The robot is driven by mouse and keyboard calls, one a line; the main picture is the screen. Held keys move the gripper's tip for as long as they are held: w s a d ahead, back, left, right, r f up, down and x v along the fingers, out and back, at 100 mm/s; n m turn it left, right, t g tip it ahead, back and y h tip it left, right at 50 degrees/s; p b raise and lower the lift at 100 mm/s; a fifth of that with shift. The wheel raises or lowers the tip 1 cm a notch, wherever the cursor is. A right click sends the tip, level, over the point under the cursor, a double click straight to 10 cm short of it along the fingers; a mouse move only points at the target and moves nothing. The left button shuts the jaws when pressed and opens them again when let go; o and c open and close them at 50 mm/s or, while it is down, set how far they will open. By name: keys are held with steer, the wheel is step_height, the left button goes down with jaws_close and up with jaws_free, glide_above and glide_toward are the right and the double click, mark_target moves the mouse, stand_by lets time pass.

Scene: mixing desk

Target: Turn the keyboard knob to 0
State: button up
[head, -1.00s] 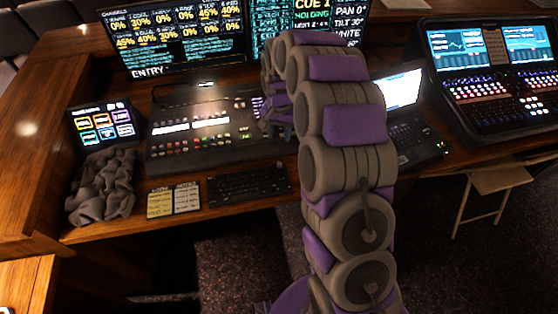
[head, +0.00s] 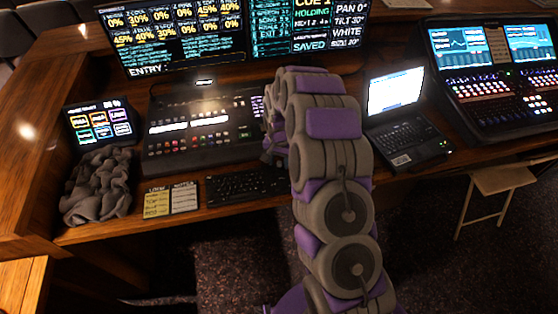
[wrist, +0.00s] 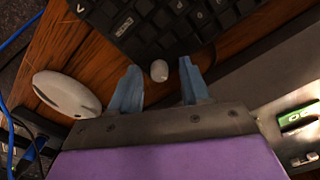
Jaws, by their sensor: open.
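The black keyboard (head: 240,187) lies on the wooden desk in front of the mixing console. It also shows at the top of the wrist view (wrist: 170,25). A small pale grey knob (wrist: 159,71) shows at the keyboard's near edge in the wrist view. My gripper (wrist: 160,68) is open, with one blue finger on each side of the knob in the picture. I cannot tell whether the fingers touch it or how high they are above it. In the head view my arm hides the knob, and any marking of its setting is not readable.
A white mouse (wrist: 66,93) lies left of my fingers in the wrist view. The console (head: 195,127) is behind the keyboard, a laptop (head: 405,130) to the right. Note cards (head: 170,201) and a crumpled grey cloth (head: 98,187) are at the left.

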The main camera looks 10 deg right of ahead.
jaws_close()
stand_by(0.5)
steer(key=shift+n, duration=0.3)
